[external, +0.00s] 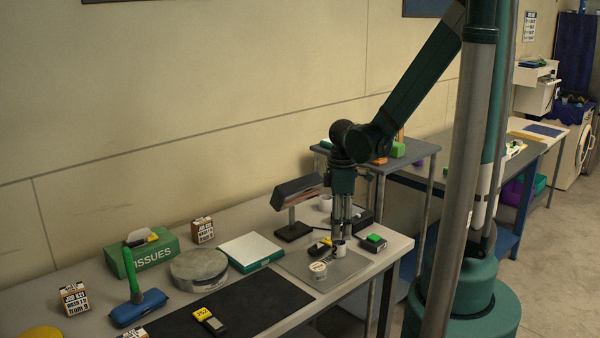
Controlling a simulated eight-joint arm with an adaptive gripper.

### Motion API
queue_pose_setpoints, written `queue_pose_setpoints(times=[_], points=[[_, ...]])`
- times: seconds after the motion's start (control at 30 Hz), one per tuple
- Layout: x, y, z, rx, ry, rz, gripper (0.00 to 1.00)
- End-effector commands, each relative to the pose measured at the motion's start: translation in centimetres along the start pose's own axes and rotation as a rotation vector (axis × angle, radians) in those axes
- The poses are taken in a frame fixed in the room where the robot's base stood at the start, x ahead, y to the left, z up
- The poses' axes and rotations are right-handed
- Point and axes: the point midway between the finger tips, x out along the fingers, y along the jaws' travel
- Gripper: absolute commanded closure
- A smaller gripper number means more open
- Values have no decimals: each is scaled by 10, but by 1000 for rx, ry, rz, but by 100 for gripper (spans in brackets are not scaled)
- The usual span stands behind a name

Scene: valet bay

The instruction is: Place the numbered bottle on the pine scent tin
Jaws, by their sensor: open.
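My gripper (340,240) is open and points straight down at the right part of the table. A small dark-and-pale object (338,251) shows right below its fingertips; it may be the numbered bottle, but no number is readable and I cannot tell whether the fingers surround it. A large round grey tin (198,264) with a small dark label on its side stands left of the middle; it may be the pine scent tin, but its text is too small to read.
A dark stand (294,229) with an angled head is close to the left of my gripper. A white-topped box (251,250), a green tissue box (150,252) and a blue brush (138,307) stand farther left. Yellow-tagged keys (209,320) lie on the black mat (255,303), mostly clear.

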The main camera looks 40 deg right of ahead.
Motion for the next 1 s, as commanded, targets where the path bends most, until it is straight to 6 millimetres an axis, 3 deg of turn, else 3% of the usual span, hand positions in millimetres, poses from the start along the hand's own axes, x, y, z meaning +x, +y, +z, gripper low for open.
queue_pose_setpoints(times=[0.6, 1.0], points=[[44, -4, -1, 0, 0, 0, 55], [48, -4, -1, 0, 0, 0, 55]])
